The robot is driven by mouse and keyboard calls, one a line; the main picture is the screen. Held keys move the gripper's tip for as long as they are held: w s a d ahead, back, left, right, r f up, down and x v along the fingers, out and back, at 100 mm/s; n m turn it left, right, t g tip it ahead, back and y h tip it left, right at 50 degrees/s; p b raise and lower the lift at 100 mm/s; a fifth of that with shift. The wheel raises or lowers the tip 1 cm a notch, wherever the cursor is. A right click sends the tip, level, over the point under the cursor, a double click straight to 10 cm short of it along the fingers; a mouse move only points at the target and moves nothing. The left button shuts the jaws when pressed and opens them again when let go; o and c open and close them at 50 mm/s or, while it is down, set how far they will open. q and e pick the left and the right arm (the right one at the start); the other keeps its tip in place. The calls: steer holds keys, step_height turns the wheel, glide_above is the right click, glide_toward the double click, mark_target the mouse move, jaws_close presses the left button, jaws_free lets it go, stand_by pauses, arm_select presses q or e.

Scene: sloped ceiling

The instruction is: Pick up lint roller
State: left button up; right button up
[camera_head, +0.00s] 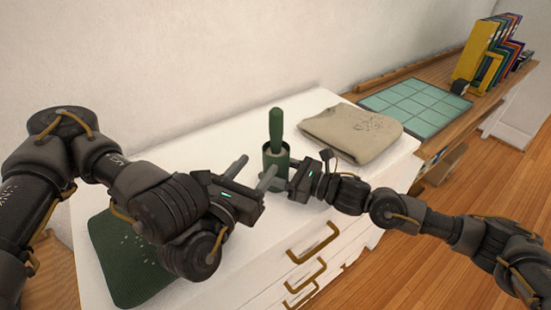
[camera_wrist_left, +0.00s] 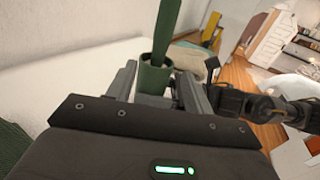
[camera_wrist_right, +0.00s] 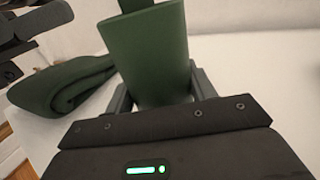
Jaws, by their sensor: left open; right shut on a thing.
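The lint roller's green handle (camera_head: 276,130) stands upright out of a dark green cup-like holder (camera_head: 274,163) on the white cabinet top. The roller's lower part is hidden inside the holder. My right gripper (camera_head: 281,178) is shut on the holder from the right. The holder fills the space between its fingers in the right wrist view (camera_wrist_right: 155,55). My left gripper (camera_head: 254,171) is open and empty, close to the holder on the left. In the left wrist view, the handle (camera_wrist_left: 168,28) and holder (camera_wrist_left: 153,76) stand just beyond the open fingers.
A folded beige cloth (camera_head: 350,130) lies right of the holder. A dark green cloth (camera_head: 120,262) lies at the near left, partly behind my left arm. A tiled green mat (camera_head: 415,104) and books (camera_head: 485,55) occupy the wooden surface farther right. The wall runs behind.

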mark_target(275, 147)
arm_select(q)
steer(key=shift+x, duration=3.5)
steer(key=shift+x, duration=2)
steer(key=shift+w+d+f, duration=0.1)
steer(key=shift+w+d, duration=0.2)
steer(key=shift+w, duration=0.15)
jaws_close()
